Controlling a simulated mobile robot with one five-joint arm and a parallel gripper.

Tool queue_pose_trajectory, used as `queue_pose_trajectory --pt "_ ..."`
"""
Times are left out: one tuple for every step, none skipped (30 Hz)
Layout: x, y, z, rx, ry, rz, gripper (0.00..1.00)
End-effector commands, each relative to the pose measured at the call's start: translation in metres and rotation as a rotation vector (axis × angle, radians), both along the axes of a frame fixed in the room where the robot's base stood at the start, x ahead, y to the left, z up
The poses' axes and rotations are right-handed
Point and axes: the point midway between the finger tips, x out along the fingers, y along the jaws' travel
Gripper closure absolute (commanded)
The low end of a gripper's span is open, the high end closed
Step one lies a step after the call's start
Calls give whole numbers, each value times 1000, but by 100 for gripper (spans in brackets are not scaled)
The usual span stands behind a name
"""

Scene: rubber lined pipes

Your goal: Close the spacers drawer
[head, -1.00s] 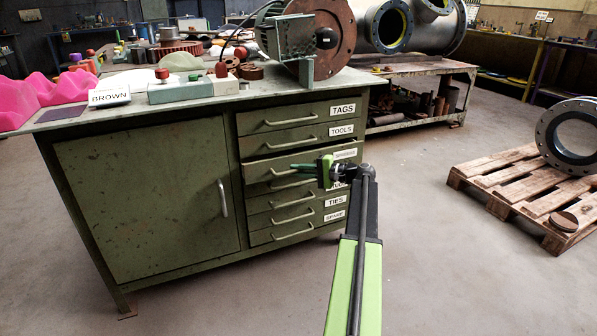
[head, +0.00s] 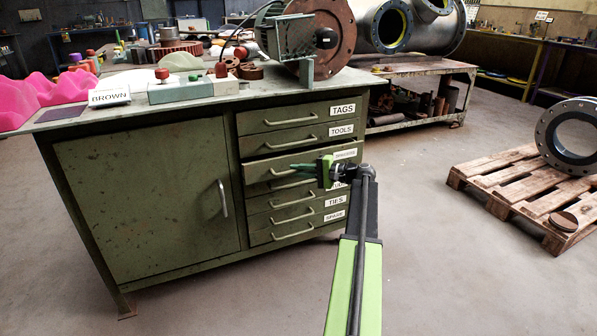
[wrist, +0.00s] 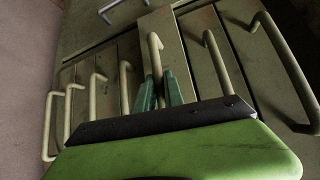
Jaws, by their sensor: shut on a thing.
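The spacers drawer (head: 262,174) is the third from the top in the green cabinet's right-hand stack, with a small label too blurred to read surely. Its front stands a little out from the drawers around it. My gripper (head: 296,169) is in front of this drawer, reaching in from the right. In the wrist view, my gripper's green fingers (wrist: 160,92) are shut on the pale bar handle (wrist: 154,52) of the protruding drawer (wrist: 172,40). The fingers hide part of the handle. The inside of the drawer is barely visible.
The tools drawer (head: 262,143) is above and the ties drawer (head: 262,220) is below, both flush. A cabinet door (head: 150,200) is to the left. A pallet (head: 510,190) with a pipe piece stands at the right. The floor between is clear.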

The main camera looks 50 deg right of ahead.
Motion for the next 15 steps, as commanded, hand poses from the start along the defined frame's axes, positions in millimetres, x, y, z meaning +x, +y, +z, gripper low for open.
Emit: queue_pose_trajectory --pt "-1 -3 0 -1 0 -5 100" --pt "-1 -3 0 -1 0 -5 100" --pt "1 -4 0 -1 0 -5 100" --pt "3 -5 0 -1 0 -5 100" --pt "6 -7 0 -1 0 -5 100" --pt "12 -9 0 -1 0 -6 100" --pt "16 -12 0 -1 0 -6 100" --pt "21 -14 0 -1 0 -6 100" --pt "28 -17 0 -1 0 -6 100" --pt "33 -19 0 -1 0 -6 100" --pt "37 -20 0 -1 0 -6 100" --pt "39 -21 0 -1 0 -7 100" --pt "37 -19 0 -1 0 -8 100" --pt "36 -19 0 -1 0 -8 100" --pt "36 -19 0 -1 0 -8 100"
